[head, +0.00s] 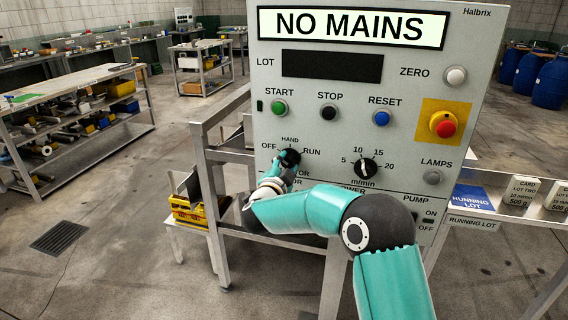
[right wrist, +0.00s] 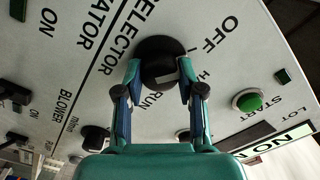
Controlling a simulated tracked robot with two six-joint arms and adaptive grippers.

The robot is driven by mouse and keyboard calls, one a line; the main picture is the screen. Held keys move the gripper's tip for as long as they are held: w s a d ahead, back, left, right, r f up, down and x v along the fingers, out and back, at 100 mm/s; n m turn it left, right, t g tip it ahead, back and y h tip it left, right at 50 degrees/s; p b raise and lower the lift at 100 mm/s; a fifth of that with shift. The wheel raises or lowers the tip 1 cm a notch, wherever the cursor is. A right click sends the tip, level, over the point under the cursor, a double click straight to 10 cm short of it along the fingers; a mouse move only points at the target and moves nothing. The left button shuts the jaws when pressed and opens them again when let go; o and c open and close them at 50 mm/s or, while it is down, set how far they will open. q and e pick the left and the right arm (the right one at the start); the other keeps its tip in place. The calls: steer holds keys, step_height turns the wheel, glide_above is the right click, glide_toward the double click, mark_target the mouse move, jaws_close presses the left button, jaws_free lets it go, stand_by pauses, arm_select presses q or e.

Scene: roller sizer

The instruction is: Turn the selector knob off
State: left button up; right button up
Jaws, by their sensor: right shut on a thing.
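The selector knob (head: 289,157) is a round black knob on the grey control panel, among the labels OFF, HAND and RUN. In the right wrist view, the knob (right wrist: 159,52) sits between the two fingers of my right gripper (right wrist: 158,80). The fingers are shut on its sides. A pale mark on the knob's face shows on the side near RUN, but its exact setting is hard to tell. In the head view, my right gripper (head: 284,168) reaches the knob from below and hides its lower part. My left gripper is not in view.
The panel also has a green start button (head: 279,108), a black stop button (head: 328,112), a blue reset button (head: 382,119), a red emergency button (head: 443,125) and a speed dial (head: 366,168). A yellow bin (head: 188,212) stands low at left. A workbench (head: 75,88) is farther left.

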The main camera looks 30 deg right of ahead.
steer(key=shift+n, duration=0.6)
steer(key=o, duration=1.1)
steer(key=shift+w+d+f, duration=0.1)
steer(key=shift+w+f, duration=0.05)
steer(key=shift+o, duration=0.2)
steer(key=v, duration=1.2)
